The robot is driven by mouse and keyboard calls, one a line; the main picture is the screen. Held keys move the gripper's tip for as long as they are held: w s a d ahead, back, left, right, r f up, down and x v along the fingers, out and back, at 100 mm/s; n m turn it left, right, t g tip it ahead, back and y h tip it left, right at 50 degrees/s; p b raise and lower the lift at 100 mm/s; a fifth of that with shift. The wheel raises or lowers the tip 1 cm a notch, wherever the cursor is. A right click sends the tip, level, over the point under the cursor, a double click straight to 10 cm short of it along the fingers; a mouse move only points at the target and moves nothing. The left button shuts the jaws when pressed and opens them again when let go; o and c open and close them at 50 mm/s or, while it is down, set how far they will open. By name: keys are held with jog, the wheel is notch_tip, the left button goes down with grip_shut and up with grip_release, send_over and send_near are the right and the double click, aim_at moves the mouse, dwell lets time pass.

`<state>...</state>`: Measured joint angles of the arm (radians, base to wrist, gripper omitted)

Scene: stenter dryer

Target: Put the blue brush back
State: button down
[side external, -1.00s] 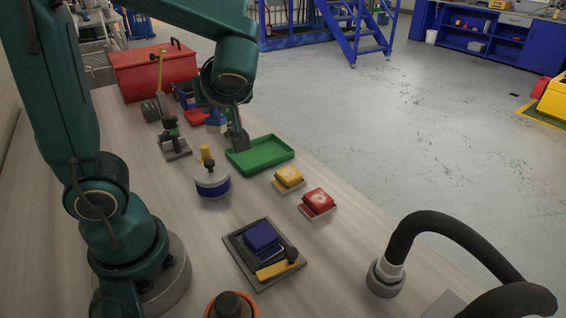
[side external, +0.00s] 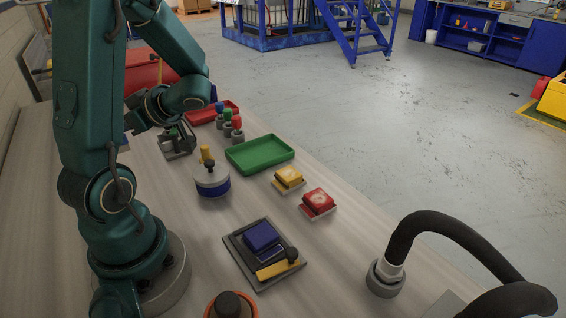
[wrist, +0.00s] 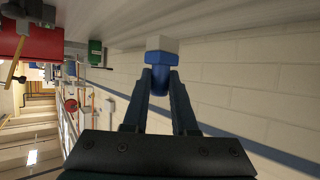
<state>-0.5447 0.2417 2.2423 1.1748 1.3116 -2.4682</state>
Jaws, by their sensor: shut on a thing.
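My gripper (wrist: 160,82) is shut on a blue piece with a pale grey block at its end, which looks like the blue brush (wrist: 161,57). In the wrist view the two fingers close on its blue part and the pale block sticks out beyond the fingertips. In the side view my gripper is at the left, above the far left part of the table, mostly hidden behind my own arm. The held brush cannot be made out clearly there.
A green tray (side external: 260,154) lies mid-table. Behind it are a red tray (side external: 213,112) and small blue-, green- and red-topped pieces. A blue-and-white pot (side external: 212,184), yellow pad (side external: 288,177), red pad (side external: 318,202) and dark plate (side external: 240,262) stand nearer. A red box (side external: 150,75) is behind my arm.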

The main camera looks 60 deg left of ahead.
jog(key=shift+w+d+f, duration=0.1)
jog(key=shift+w+f, duration=4.9)
jog(key=shift+f, duration=0.6)
jog(key=c, duration=0.7)
grip_release()
